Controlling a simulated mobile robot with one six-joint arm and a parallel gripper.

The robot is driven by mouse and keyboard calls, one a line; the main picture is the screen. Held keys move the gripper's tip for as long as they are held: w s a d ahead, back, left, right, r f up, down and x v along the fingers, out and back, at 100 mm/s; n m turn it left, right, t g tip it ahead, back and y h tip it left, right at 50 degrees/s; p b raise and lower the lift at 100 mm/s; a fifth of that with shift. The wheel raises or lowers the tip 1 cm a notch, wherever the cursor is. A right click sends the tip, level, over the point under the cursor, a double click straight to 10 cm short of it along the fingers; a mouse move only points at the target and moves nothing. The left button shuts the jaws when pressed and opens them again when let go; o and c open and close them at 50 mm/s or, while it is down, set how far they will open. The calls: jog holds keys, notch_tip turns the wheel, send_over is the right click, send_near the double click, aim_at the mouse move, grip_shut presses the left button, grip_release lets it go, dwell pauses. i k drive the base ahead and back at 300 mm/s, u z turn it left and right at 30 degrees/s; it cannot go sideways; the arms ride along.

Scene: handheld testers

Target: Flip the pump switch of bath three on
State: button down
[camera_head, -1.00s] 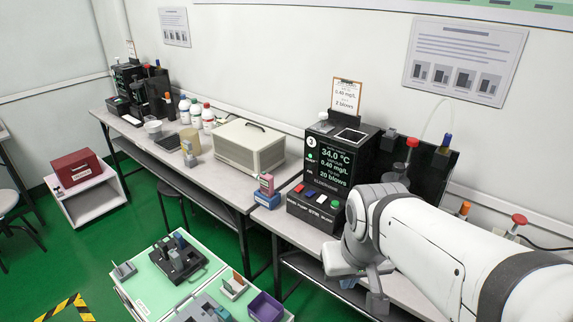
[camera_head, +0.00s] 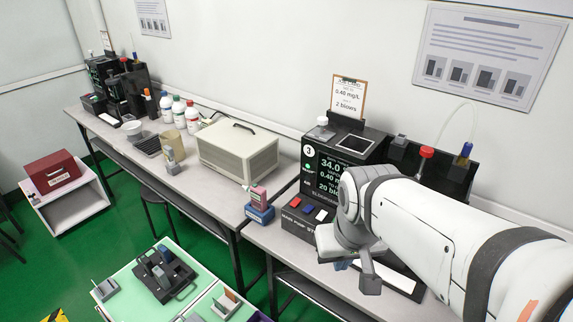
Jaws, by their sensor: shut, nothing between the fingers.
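Bath three (camera_head: 346,160) is a black box with a round "3" mark and a lit screen, standing on the right-hand bench. On its low front panel (camera_head: 290,222), red, blue (camera_head: 308,209) and white keys show above small lettering that seems to start "MAIN PUMP". I cannot tell how the pump switch is set. My gripper (camera_head: 370,284) is shut and empty, in front and to the right of the panel. My arm hides the panel's right end, part of the screen and the green key.
A pink handheld tester (camera_head: 257,197) stands in a blue holder left of the bath. A beige box (camera_head: 238,152) and several bottles stand further left. A red-topped item (camera_head: 426,153) rises behind my arm. The green floor shows before the benches.

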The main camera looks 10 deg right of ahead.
aim_at(309, 208)
jog(key=u, duration=0.1)
jog(key=k, duration=0.55)
jog(key=z, duration=1.05)
jog(key=k, duration=1.25)
jog(key=u, duration=0.65)
jog(key=i, duration=1)
